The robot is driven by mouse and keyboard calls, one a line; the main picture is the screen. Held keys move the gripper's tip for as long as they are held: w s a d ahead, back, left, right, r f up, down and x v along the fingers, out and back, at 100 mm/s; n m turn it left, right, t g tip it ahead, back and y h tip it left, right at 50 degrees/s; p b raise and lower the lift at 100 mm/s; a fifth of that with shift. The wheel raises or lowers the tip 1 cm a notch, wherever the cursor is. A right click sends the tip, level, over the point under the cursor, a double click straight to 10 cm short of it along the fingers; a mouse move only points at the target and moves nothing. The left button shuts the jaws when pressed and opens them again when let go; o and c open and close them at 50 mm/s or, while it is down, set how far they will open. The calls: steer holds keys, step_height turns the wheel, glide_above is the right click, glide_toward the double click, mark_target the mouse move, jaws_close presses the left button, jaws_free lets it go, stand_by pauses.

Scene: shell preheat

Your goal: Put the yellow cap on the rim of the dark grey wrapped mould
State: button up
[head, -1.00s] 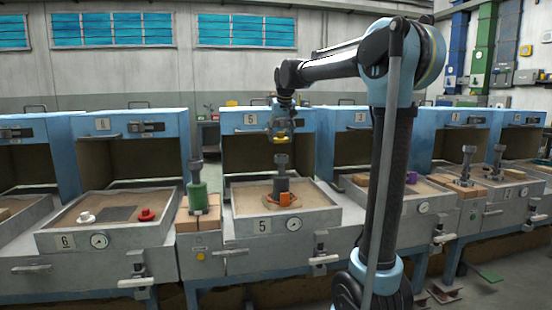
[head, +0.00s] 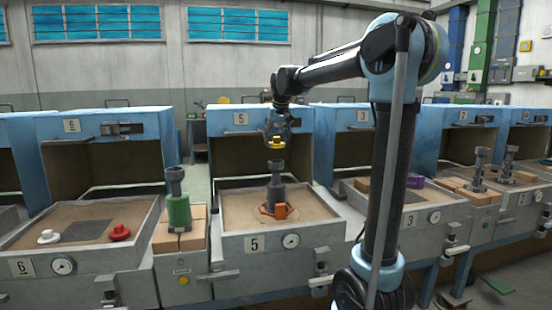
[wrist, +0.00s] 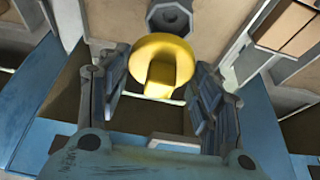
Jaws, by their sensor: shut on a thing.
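My gripper (head: 276,142) is shut on the yellow cap (head: 275,143), which hangs in the air above station 5. In the wrist view the yellow cap (wrist: 163,66) sits between the two fingers. The dark grey wrapped mould (head: 277,185) stands upright in the sand tray of station 5, with an orange piece (head: 274,210) around its base. The cap is above the mould's rim and apart from it. In the wrist view a grey round top (wrist: 170,18), which looks like the mould's, shows just beyond the cap.
A green wrapped mould (head: 178,208) stands on bricks left of tray 5. A white cap (head: 48,237) and a red cap (head: 120,232) lie in tray 6. Grey moulds (head: 479,172) and a purple piece (head: 415,182) are at the right. The blue oven housing (head: 240,125) stands behind the mould.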

steer(key=shift+s+a+f, duration=0.1)
steer(key=shift+f, duration=1.5)
steer(key=shift+a+f, duration=0.1)
steer(key=shift+f, duration=1.45)
steer(key=o, duration=1.1)
steer(key=shift+c, duration=0.2)
steer(key=shift+r, duration=0.1)
steer(key=v, duration=1.2)
steer(key=s+d+f, duration=0.6)
steer(key=s+d, duration=0.3)
steer(key=d, duration=0.1)
steer(key=s+d+f+m, duration=0.1)
steer(key=s+d+f, duration=0.3)
steer(key=s+f, duration=0.5)
steer(key=s+d+f+m+g, duration=0.1)
steer(key=s+d+f, duration=0.3)
steer(key=s+f, duration=0.5)
steer(key=s+d+f+m+g+h, duration=0.1)
steer(key=s+d+f, duration=0.3)
steer(key=s+f, duration=0.5)
steer(key=shift+s+d+f, duration=0.3)
steer(key=shift+d+f, duration=0.1)
steer(key=shift+f, duration=0.1)
